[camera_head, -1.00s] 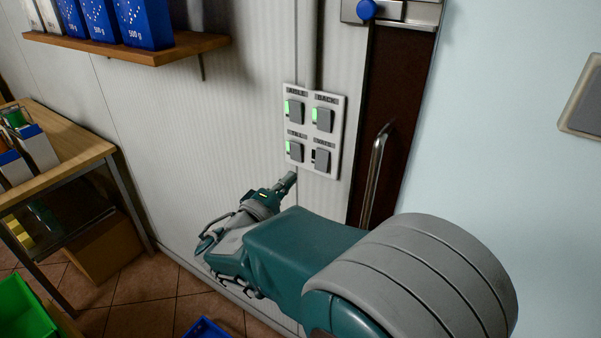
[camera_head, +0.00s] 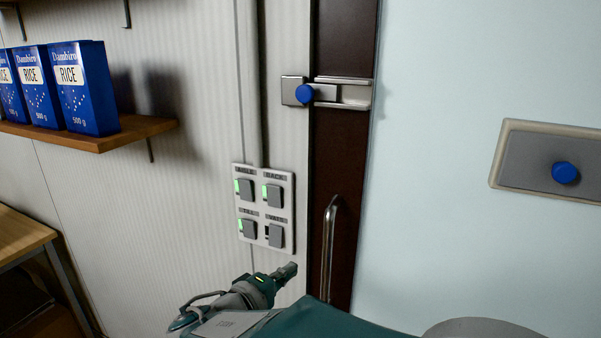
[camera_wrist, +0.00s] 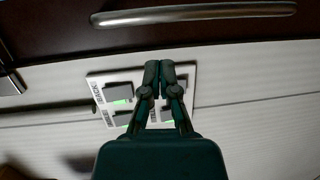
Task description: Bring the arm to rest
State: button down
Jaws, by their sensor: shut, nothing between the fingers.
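My gripper (camera_head: 288,270) is just below and to the right of the switch panel (camera_head: 263,245) in the head view, apart from the panel as far as I can tell. In the wrist view my gripper (camera_wrist: 166,68) has its two fingers together, with nothing between them, in front of the panel (camera_wrist: 186,76). The panel has switches labelled AISLE, BACK and others. Three show green lights; the lower right one (camera_head: 276,236) shows no green. My arm runs along the bottom of the head view, partly cut off by the frame.
A dark door with a metal handle (camera_head: 329,245) and a bolt with a blue knob (camera_head: 305,95) stands right of the panel. A grey plate with a blue button (camera_head: 565,172) is on the pale wall. Rice boxes (camera_head: 86,88) stand on a wooden shelf (camera_head: 120,136); a table (camera_head: 22,232) is at left.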

jog(key=s+d+f+m+g+y, duration=0.1)
jog(key=s+d+m+g, duration=0.25)
jog(key=d, duration=0.55)
jog(key=s+d+f+m+g, duration=0.15)
jog(key=s+d+g, duration=0.3)
jog(key=d, duration=0.45)
jog(key=s+d+f+m+y, duration=0.1)
jog(key=s+d+m+y, duration=0.1)
jog(key=s+m+y, duration=0.4)
jog(key=s+y, duration=0.2)
jog(key=s, duration=0.3)
jog(key=shift+s+d, duration=0.15)
jog(key=shift+s, duration=0.15)
jog(key=shift+f, duration=0.1)
